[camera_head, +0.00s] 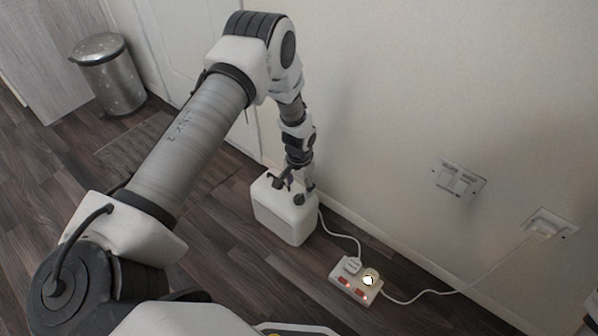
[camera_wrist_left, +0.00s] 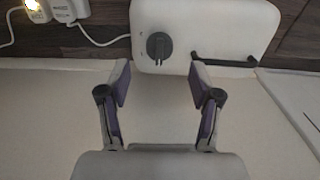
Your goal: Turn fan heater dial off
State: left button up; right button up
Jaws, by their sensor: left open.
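The white fan heater (camera_head: 285,213) stands on the floor against the wall in the head view. Its top also shows in the left wrist view (camera_wrist_left: 250,22). A dark round dial (camera_wrist_left: 159,46) sits on that top, with a dark handle (camera_wrist_left: 222,60) to its right. My left gripper (camera_wrist_left: 160,75) is open and empty, its two fingers apart. In the wrist picture the dial lies between and just beyond the fingertips; contact does not show. In the head view my left gripper (camera_head: 292,187) is over the heater's top. My right gripper is not in view.
A power strip (camera_head: 356,283) with lit red switches and plugs lies on the floor right of the heater. White cables (camera_head: 435,292) run from it to the heater and a wall socket (camera_head: 543,226). A metal bin (camera_head: 110,75) stands at upper left.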

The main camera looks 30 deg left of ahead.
aim_at(299, 196)
pick_arm(q)
notch_tip(299, 196, up, 7)
jog(key=shift+f, duration=0.15)
dwell(0.4)
